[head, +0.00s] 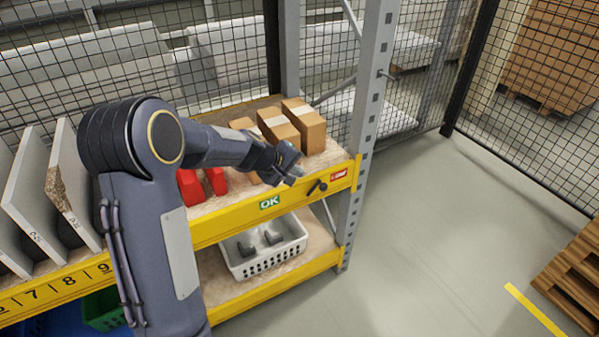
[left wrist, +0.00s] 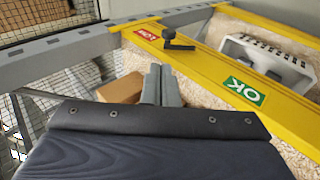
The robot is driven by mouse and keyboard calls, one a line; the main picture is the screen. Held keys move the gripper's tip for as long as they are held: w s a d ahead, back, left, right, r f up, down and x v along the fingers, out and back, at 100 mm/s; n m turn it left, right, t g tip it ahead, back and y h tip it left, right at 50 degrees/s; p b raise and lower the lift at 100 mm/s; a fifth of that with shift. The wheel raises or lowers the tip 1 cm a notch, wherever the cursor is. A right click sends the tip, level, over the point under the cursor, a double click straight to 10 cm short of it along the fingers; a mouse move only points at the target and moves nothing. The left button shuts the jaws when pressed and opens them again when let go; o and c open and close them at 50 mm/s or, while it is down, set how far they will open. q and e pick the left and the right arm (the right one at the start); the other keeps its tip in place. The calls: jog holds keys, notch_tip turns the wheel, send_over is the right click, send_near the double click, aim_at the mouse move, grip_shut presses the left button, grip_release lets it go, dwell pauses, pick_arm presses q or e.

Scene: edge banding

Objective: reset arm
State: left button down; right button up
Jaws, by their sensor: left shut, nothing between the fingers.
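My left arm comes in from the left in the head view and reaches over the upper shelf of a yellow-edged rack. My left gripper (head: 293,174) is shut and empty, above the shelf's front part, close to the cardboard boxes. In the left wrist view its two grey fingers (left wrist: 161,84) are together, with a cardboard box (left wrist: 121,88) beside them and the shelf board behind. My right gripper is in neither view.
Cardboard boxes (head: 303,124) and red items (head: 190,186) stand on the upper shelf (head: 334,164). A black handle (head: 317,187) sits at the yellow front beam. A white basket (head: 265,256) with dark parts is below. Grey panels (head: 72,180) stand left. Open floor (head: 440,220) lies right.

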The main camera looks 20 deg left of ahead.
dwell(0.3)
pick_arm(q)
jog(key=s+d+r+m+h, duration=0.1)
jog(key=s+d+r+m, duration=0.1)
jog(key=s+r, duration=0.5)
jog(key=s+d+r+m+h, duration=0.1)
jog(key=s+d+r+m, duration=0.2)
jog(key=s, duration=0.8)
jog(key=s+d+f+m+g+y, duration=0.1)
jog(key=s+f+m+g+y, duration=0.1)
jog(key=s, duration=1.5)
jog(key=shift+s+d+f+m, duration=0.15)
jog(key=shift+s+f+m, duration=0.3)
jog(key=shift+m, duration=0.75)
jog(key=shift+w+d+f, duration=0.1)
jog(key=shift+w, duration=0.05)
